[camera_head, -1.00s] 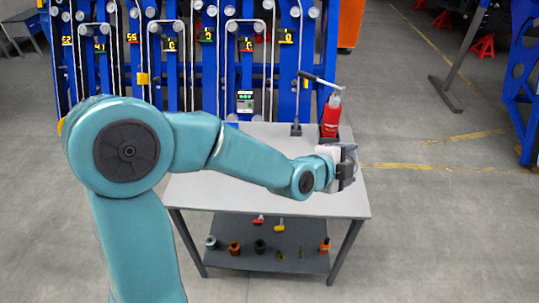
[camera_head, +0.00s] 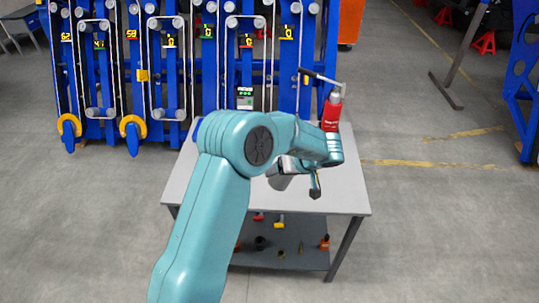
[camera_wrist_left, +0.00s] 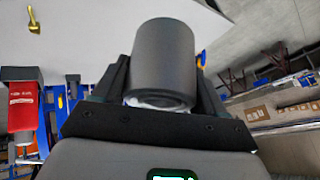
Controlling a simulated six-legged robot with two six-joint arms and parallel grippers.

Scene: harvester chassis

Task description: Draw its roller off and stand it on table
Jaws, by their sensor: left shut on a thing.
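My left gripper (camera_wrist_left: 155,100) is shut on a dark grey cylindrical roller (camera_wrist_left: 163,62), with one black finger on each side of it. In the head view the roller (camera_head: 280,182) shows as a grey, tilted shape below my forearm, over the grey table (camera_head: 345,196). My arm partly hides it there. I cannot tell whether it touches the tabletop. The fingers are mostly hidden in the head view. My right gripper is in neither view.
A red bottle-like tool with a lever (camera_head: 331,112) stands at the table's back right. Blue machine frames with orange-rimmed wheels (camera_head: 132,127) stand behind. The lower shelf (camera_head: 300,258) holds several small parts. The tabletop's front right is clear.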

